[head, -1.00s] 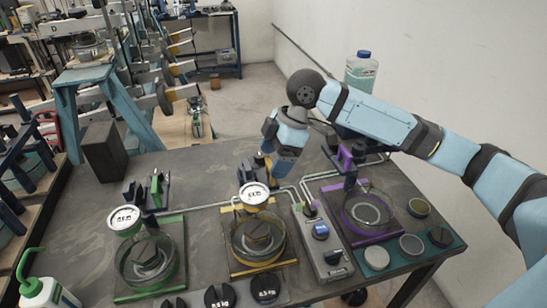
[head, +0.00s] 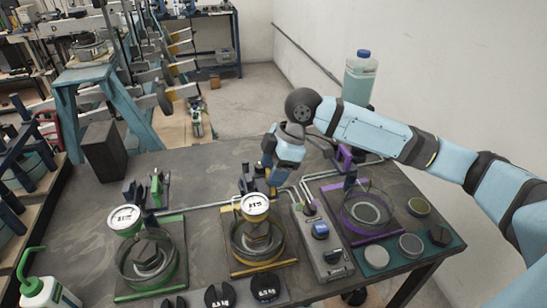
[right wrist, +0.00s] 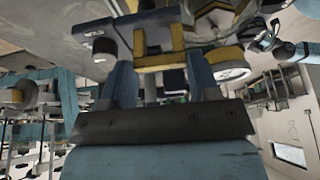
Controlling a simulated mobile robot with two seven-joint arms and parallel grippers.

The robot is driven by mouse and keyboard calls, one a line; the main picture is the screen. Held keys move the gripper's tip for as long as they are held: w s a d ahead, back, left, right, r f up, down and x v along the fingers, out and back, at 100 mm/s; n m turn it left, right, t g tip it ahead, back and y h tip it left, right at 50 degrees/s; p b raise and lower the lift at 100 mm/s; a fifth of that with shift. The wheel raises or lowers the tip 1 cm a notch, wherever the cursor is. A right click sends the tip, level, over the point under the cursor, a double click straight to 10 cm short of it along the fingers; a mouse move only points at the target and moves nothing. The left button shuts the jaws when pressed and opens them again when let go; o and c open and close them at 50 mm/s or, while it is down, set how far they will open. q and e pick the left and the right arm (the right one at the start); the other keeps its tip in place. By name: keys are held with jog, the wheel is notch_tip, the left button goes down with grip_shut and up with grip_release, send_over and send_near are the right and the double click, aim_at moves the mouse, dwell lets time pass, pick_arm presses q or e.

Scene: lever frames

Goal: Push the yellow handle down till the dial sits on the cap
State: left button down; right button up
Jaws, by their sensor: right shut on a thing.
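The yellow frame's white-faced dial (head: 255,203) is over the dark cap (head: 258,232) in the glass bowl (head: 236,247) on the yellow-edged base (head: 262,268). It looks very close to the cap; I cannot tell whether they touch. My right gripper (head: 271,184) is just behind the dial and shut on the yellow handle, which it mostly hides in the head view. The right wrist view shows the yellow handle (right wrist: 177,38) between the fingers. My left gripper is out of view.
A green frame with its own dial (head: 124,219) stands to the left. A purple frame with a bowl (head: 368,211) stands to the right. A grey switch box (head: 325,252) lies between the yellow and purple frames. A bottle (head: 360,78) stands at the back right.

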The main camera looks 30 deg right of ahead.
jog(key=shift+s+f, duration=0.1)
jog(key=shift+f, duration=0.75)
jog(key=o, duration=1.3)
jog(key=shift+r, duration=0.1)
jog(key=v, duration=1.3)
jog(key=shift+d+r, duration=0.2)
jog(key=shift+r, duration=0.05)
